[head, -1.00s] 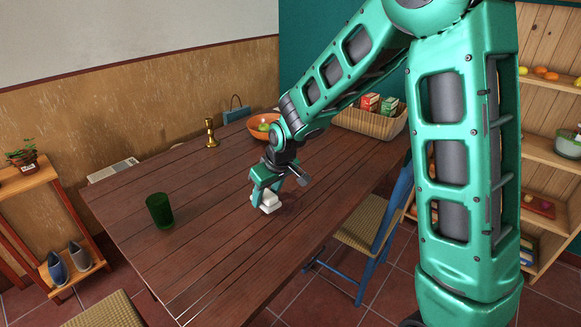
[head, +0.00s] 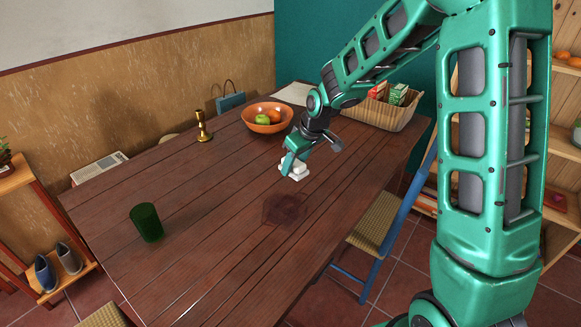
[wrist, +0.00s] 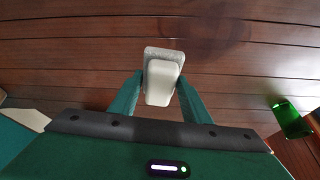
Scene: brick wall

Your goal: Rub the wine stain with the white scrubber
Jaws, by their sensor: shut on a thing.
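The white scrubber (head: 294,170) is between the fingers of my gripper (head: 291,160), down at the table top. In the wrist view the scrubber (wrist: 163,78) has a white handle and a grey pad, and both fingers close on its sides. The wine stain (head: 285,209) is a dark patch on the wooden table, just in front of the scrubber in the head view. The stain also shows in the wrist view (wrist: 205,40), beyond the pad. The scrubber is beside the stain; whether its pad touches the wood is hard to tell.
A green glass (head: 146,222) stands at the left of the table (head: 190,265). A brass candlestick (head: 202,127), an orange fruit bowl (head: 267,117) and a basket with cartons (head: 383,112) stand toward the back. A blue chair (head: 375,235) is at the right edge. Wood around the stain is clear.

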